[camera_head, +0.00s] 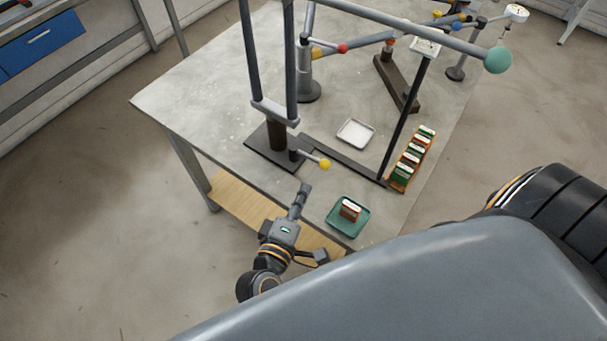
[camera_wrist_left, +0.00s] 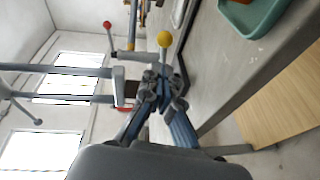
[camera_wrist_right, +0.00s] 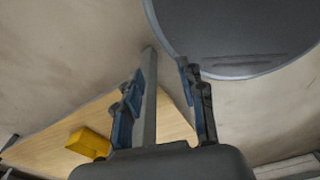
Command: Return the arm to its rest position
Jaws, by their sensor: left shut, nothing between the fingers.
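My left gripper (camera_head: 304,190) is at the front edge of the grey table (camera_head: 190,95), just below the yellow-knobbed lever (camera_head: 324,165) in the head view. Its fingers (camera_wrist_left: 162,88) are shut and empty in the left wrist view, with the yellow knob (camera_wrist_left: 165,39) beyond them and apart. My right gripper (camera_wrist_right: 162,80) shows only in the right wrist view. Its fingers stand apart with nothing held. A grey table leg and a wooden lower shelf (camera_wrist_right: 175,125) lie beyond it. My right gripper is hidden in the head view.
A green tray (camera_head: 338,226) holding a small brown-and-white block (camera_head: 350,210) lies right of my left gripper. A white tray (camera_head: 355,133), a rack of blocks (camera_head: 402,178) and the frame's posts (camera_head: 250,60) stand behind. A yellow box (camera_wrist_right: 88,143) sits on the lower shelf.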

